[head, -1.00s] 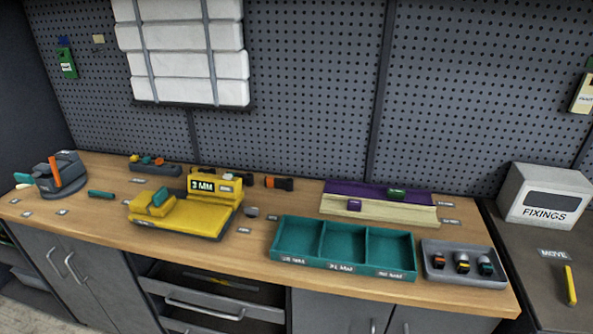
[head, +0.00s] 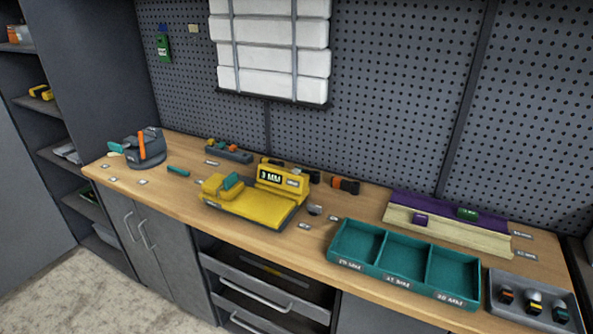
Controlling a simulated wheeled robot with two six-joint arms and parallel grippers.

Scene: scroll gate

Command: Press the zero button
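A yellow measuring device (head: 245,205) stands on the workbench near the middle of the head view. Its dark display (head: 270,176) reads "3 MM". A small pale label or button (head: 293,183) sits to the right of the display; its lettering is too small to read, so I cannot tell whether it is the zero button. A teal block (head: 231,181) rests on the left part of the device. Neither of my grippers is in view.
A teal three-compartment tray (head: 372,268) stands right of the device, with a grey tray (head: 518,308) of several small pieces beyond it. A grey holder (head: 145,150) with an orange part stands at the left end. An open drawer (head: 258,290) juts below the bench.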

